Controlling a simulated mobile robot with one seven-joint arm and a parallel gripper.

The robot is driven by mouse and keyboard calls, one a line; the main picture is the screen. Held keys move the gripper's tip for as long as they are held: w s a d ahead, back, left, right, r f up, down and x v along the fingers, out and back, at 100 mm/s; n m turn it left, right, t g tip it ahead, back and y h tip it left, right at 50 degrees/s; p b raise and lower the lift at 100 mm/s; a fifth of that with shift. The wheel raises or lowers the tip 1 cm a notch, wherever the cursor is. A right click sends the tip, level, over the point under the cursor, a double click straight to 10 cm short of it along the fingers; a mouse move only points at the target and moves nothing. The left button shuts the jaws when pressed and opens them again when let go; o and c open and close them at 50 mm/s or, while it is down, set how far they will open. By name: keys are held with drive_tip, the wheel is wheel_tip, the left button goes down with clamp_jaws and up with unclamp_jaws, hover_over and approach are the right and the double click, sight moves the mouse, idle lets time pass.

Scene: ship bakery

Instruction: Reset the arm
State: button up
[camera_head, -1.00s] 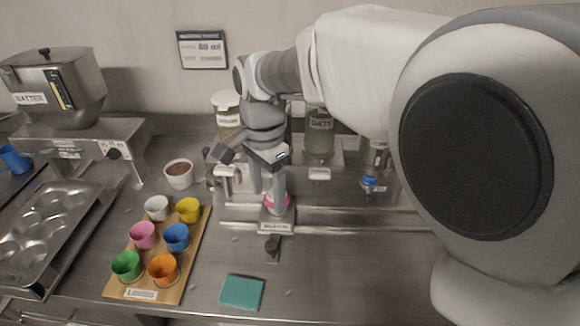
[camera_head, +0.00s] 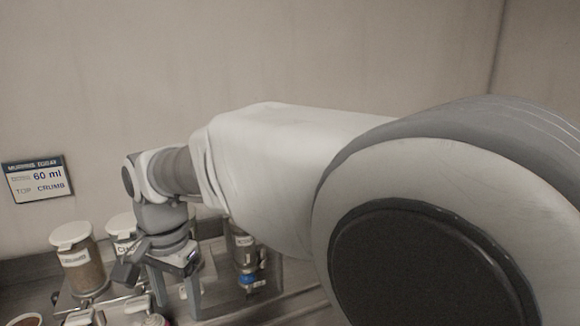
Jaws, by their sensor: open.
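My gripper (camera_head: 174,300) hangs from my white and grey arm at the lower left of the head view. Its two grey fingers point down and stand apart, with nothing seen between them. It is over the dispenser row on the counter. A small pink-rimmed thing (camera_head: 155,321) shows at the bottom edge, just left of the fingers, mostly cut off. I cannot tell whether the gripper touches anything.
A lidded jar with brown contents (camera_head: 80,262) and a second lidded jar (camera_head: 123,232) stand left of the gripper. A dispenser with a blue part (camera_head: 247,262) stands to its right. A sign (camera_head: 38,180) reading "60 ml" and "CRUMB" hangs on the wall. The wall above is bare.

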drive_tip(key=w+d+r+t, duration=0.1)
drive_tip(key=d+r, duration=0.3)
drive_tip(key=d, duration=0.7)
drive_tip(key=s+d+n+t, duration=0.1)
drive_tip(key=s+d, duration=0.2)
drive_tip(key=d, duration=0.4)
drive_tip(key=s+d+f+n+t, duration=0.1)
drive_tip(key=s+d, duration=0.2)
drive_tip(key=d, duration=0.4)
drive_tip(key=s+d+n+t, duration=0.1)
drive_tip(key=s+d, duration=0.3)
drive_tip(key=d, duration=0.4)
drive_tip(key=shift+f+t+h, duration=0.15)
drive_tip(key=shift+t+h, duration=0.15)
drive_tip(key=shift+t, duration=0.2)
drive_tip(key=shift+s+d+f, duration=0.15)
drive_tip(key=shift+d, duration=0.05)
drive_tip(key=c, duration=0.3)
drive_tip(key=shift+a+n, duration=0.1)
drive_tip(key=shift+n, duration=0.2)
drive_tip(key=shift+a, duration=0.1)
